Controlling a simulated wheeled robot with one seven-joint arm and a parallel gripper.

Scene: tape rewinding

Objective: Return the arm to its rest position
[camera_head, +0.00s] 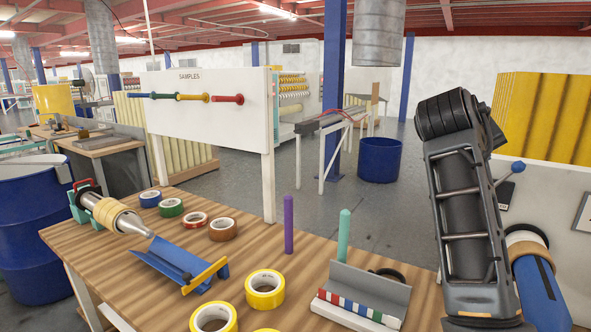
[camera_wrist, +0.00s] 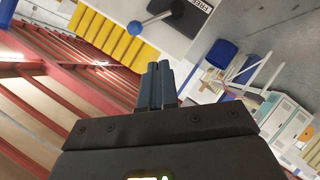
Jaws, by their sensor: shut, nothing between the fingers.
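My gripper shows in the wrist view (camera_wrist: 158,84), its two dark fingers together and nothing between them. The wrist view is tilted and looks out over the hall, with red roof beams, yellow panels and the grey floor. In the head view my arm stands raised at the right, over the right end of the table; the fingertips cannot be made out there. My gripper is clear of the table and touches nothing that I can see.
The wooden table (camera_head: 141,268) holds several tape rolls, such as a yellow one (camera_head: 249,290), a blue holder (camera_head: 165,262), a purple peg (camera_head: 289,225) and a teal peg (camera_head: 343,236). A white samples board (camera_head: 205,115) stands behind. A blue drum (camera_head: 380,160) stands on open floor.

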